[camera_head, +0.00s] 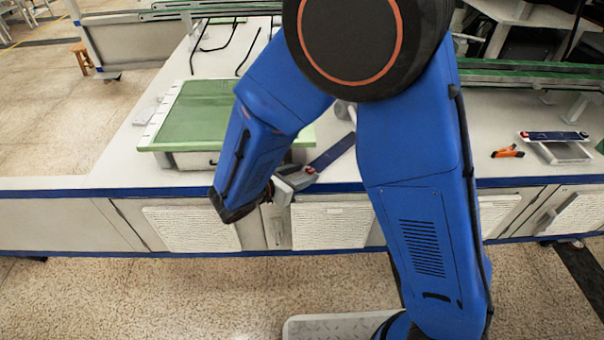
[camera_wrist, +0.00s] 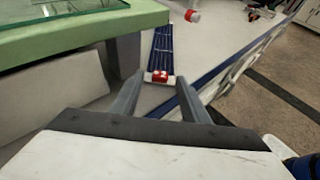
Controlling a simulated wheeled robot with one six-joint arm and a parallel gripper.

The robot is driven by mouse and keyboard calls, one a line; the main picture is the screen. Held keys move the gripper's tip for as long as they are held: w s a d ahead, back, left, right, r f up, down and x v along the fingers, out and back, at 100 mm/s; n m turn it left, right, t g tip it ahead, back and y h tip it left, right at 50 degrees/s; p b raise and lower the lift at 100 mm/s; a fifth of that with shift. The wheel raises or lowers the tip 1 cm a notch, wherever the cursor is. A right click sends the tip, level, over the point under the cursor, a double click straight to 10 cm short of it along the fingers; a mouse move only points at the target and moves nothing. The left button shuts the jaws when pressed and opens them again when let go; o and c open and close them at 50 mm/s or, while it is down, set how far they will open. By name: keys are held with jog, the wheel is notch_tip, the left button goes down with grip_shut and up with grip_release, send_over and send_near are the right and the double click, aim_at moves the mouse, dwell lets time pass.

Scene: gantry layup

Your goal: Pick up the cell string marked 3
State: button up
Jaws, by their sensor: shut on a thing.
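A dark blue cell string (camera_head: 332,152) with a red end tag extends from my gripper (camera_head: 298,178), over the white bench near its front edge. The wrist view shows the string (camera_wrist: 163,48) running away from me, its red tag between the fingertips (camera_wrist: 158,80). My gripper is shut on this tagged end. The number on the tag is too small to read. Part of the string is hidden behind my arm in the head view.
A green-topped platform (camera_head: 196,118) stands left of the gripper, its green edge (camera_wrist: 70,38) close by in the wrist view. Another dark strip (camera_head: 555,135) lies on a white stand (camera_head: 562,154) at right, beside an orange tool (camera_head: 507,152). Black cables hang behind the platform.

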jog(key=shift+f, duration=0.35)
jog(key=shift+s+f, duration=0.15)
jog(key=shift+f, duration=0.15)
jog(key=o, duration=1.1)
jog(key=shift+d+f, duration=0.1)
jog(key=shift+c, duration=0.2)
jog(key=shift+r, duration=0.35)
jog(key=shift+s+a+r, duration=0.1)
jog(key=shift+a+r, duration=0.1)
jog(key=shift+r, duration=0.1)
jog(key=v, duration=1.1)
jog(key=shift+a+r, duration=0.2)
jog(key=shift+a, duration=0.1)
jog(key=shift+s, duration=0.15)
